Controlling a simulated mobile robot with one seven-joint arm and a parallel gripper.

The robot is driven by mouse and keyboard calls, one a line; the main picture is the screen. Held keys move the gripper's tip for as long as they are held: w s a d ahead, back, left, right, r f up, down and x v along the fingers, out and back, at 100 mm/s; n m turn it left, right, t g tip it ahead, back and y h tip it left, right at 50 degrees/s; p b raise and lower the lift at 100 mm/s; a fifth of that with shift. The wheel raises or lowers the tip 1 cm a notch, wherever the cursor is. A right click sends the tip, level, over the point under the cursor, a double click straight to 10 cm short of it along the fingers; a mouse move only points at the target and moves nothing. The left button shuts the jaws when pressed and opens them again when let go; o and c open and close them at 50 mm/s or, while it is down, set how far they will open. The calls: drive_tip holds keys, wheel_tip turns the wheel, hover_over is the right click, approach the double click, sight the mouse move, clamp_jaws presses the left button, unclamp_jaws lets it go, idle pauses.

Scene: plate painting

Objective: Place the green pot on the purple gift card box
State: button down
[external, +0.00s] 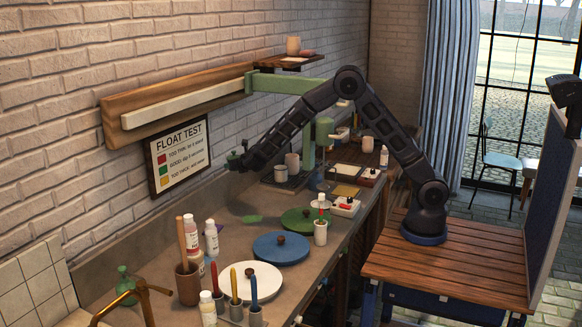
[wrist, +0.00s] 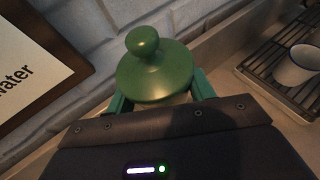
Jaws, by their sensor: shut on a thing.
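My gripper (external: 240,157) is raised near the brick wall, to the right of the float test sign. In the wrist view its teal fingers (wrist: 160,95) are shut on the green pot (wrist: 155,72), which shows a wide, rounded top with a round knob. The pot's lower part is hidden by the gripper body. In the external view the held pot is too small to make out clearly.
The float test sign (external: 180,156) hangs close to the gripper. A white cup (wrist: 298,65) stands on a dark rack (wrist: 262,68). White (external: 236,291), blue (external: 268,252) and green (external: 292,225) discs, bottles and brushes occupy the counter.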

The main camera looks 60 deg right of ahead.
drive_tip(key=s+a+r+n+t+y, duration=0.1)
drive_tip(key=s+a+n+y, duration=0.15)
drive_tip(key=a, duration=2.05)
wheel_tip(320, 180, down, 20)
drive_tip(key=shift+w+d+r, duration=0.1)
drive_tip(key=shift+r, duration=0.15)
drive_tip(key=c, duration=0.6)
unclamp_jaws()
drive_tip(key=shift+f, duration=0.15)
drive_tip(key=shift+o, duration=0.2)
drive_tip(key=shift+r, duration=0.2)
drive_tip(key=v, duration=1.2)
drive_tip(key=shift+d+f, duration=0.1)
drive_tip(key=shift+d, duration=0.05)
